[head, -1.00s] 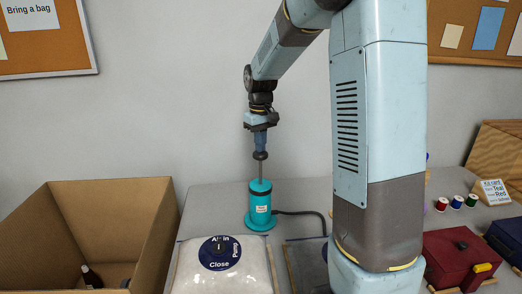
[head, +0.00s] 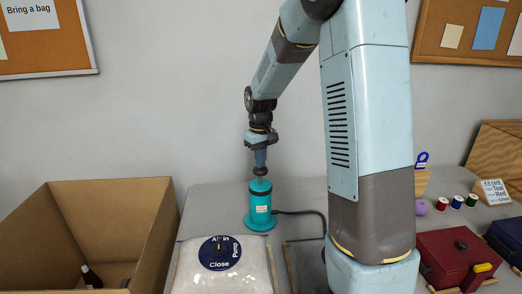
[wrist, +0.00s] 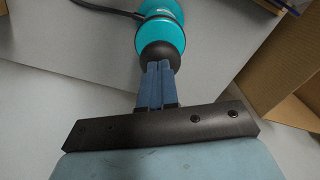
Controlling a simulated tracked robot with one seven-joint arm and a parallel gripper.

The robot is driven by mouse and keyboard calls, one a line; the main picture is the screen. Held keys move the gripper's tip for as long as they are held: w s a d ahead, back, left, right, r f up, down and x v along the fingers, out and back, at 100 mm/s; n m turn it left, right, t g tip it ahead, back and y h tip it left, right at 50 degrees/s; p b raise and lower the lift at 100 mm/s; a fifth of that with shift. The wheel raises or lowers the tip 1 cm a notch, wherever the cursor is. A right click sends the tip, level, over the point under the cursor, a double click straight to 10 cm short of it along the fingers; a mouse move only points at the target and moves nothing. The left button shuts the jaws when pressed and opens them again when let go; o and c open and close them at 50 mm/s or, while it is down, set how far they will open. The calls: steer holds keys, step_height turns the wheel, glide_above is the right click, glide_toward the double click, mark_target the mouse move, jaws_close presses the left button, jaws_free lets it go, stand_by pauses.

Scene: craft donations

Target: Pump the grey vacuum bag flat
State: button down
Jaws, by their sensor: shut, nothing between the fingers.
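The teal pump (head: 260,211) stands upright on the table, its black knob (head: 260,171) low on a short stretch of rod. My gripper (head: 260,165) points down, shut and empty, with its fingertips at the top of the knob. In the wrist view the blue fingers (wrist: 160,68) are together against or just above the black knob (wrist: 160,51). A black hose (head: 300,212) runs right from the pump and goes behind my arm. A flat grey thing (head: 303,262), perhaps the grey bag, shows beside my arm, which hides most of it.
A puffy whitish bag (head: 190,272) with a blue dial marked Air in, Pump and Close lies in front. An open cardboard box (head: 110,188) stands left. A red case (head: 448,252), thread spools (head: 457,202) and a kit card (head: 493,192) are right.

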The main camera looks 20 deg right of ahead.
steer(key=shift+f, duration=1.25)
step_height(320, 180, up, 11)
stand_by(0.3)
steer(key=shift+f, duration=5.55)
step_height(320, 180, up, 11)
steer(key=shift+r, duration=0.15)
steer(key=shift+r, duration=0.1)
steer(key=shift+r, duration=2.9)
